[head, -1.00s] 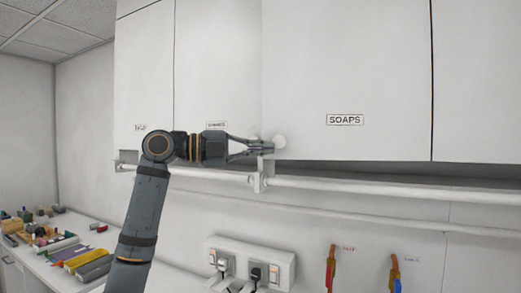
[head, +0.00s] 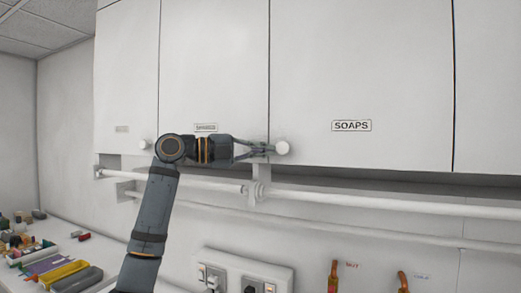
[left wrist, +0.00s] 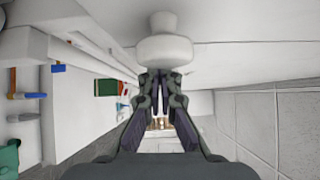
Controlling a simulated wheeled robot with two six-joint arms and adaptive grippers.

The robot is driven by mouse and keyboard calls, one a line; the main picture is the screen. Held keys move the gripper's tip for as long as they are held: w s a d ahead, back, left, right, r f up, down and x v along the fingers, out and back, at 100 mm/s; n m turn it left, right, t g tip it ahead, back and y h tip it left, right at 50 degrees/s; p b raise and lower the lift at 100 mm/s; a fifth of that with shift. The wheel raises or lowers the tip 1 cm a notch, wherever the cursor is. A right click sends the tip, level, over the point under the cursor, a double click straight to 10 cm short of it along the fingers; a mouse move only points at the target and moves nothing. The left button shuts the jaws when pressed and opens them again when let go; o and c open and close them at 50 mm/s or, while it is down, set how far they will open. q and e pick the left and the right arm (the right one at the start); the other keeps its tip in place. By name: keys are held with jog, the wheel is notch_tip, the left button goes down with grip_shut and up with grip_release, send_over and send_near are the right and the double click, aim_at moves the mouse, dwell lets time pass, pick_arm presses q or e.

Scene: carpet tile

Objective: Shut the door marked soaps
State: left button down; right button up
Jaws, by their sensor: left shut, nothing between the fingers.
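The white cupboard door marked SOAPS (head: 360,75) hangs above the rail in the head view, its label low on its front. It looks about level with the door to its left, and I see no clear gap at its edge. Its round white knob (head: 282,148) is at the lower left corner. My left gripper (head: 270,150) is shut and empty, its fingertips right beside the knob. In the left wrist view the knob (left wrist: 165,50) shows just beyond the fingertips (left wrist: 160,92); whether they touch it is unclear. My right gripper is not in view.
Other cupboard doors (head: 212,65) flank it. A white rail on brackets (head: 380,203) runs below the cupboards, close under my gripper. A socket panel (head: 243,272) and hanging tools (head: 333,277) are lower down. A cluttered counter (head: 85,245) is at lower left.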

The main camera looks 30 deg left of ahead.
pick_arm(q)
jog(key=v, duration=1.1)
jog(key=shift+w+a+f, duration=0.15)
jog(key=shift+a+f, duration=0.05)
jog(key=shift+a, duration=0.15)
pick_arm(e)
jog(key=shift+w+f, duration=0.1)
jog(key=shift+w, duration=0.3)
pick_arm(q)
jog(key=shift+a, duration=0.2)
